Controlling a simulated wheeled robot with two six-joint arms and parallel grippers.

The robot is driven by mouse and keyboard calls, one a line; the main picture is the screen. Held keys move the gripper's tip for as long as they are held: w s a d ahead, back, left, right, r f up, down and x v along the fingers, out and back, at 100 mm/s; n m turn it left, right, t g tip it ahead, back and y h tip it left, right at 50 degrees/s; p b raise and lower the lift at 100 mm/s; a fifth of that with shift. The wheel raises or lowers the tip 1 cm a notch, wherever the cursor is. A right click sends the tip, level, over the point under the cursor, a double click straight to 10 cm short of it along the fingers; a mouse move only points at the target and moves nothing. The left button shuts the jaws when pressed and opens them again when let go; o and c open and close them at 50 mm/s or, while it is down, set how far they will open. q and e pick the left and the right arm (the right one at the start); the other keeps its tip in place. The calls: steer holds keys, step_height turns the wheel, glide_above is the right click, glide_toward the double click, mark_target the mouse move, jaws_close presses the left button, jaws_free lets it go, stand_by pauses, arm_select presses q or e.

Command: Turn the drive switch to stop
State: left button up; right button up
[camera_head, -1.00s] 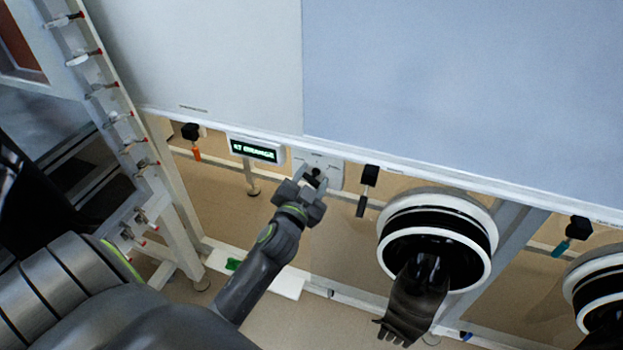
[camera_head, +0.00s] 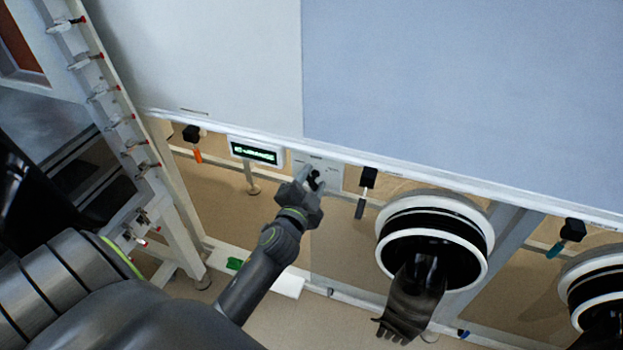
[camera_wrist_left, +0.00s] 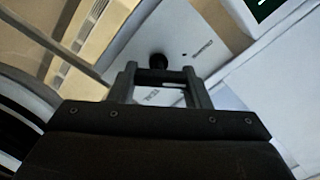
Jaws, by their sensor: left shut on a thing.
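The drive switch is a small black knob (camera_head: 316,176) on a light grey plate (camera_head: 333,177) below the front edge of the cabinet. My left gripper (camera_head: 314,184) reaches up to it from below and is shut on the knob. In the left wrist view the knob (camera_wrist_left: 157,60) shows as a dark round end between and just beyond the fingertips (camera_wrist_left: 160,72). My right gripper is not in view.
A display with green text (camera_head: 254,151) is left of the plate. A black valve with a grey handle (camera_head: 367,182) hangs close on its right. A round glove port (camera_head: 435,205) with a hanging black glove (camera_head: 412,300) is further right. A white frame (camera_head: 125,140) stands at left.

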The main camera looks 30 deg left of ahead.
arm_select(q)
steer(key=shift+f+m, duration=0.1)
steer(key=shift+m, duration=0.6)
steer(key=o, duration=1)
steer(key=v, duration=1.7)
steer(key=shift+s+d, duration=0.15)
steer(key=shift+d, duration=0.05)
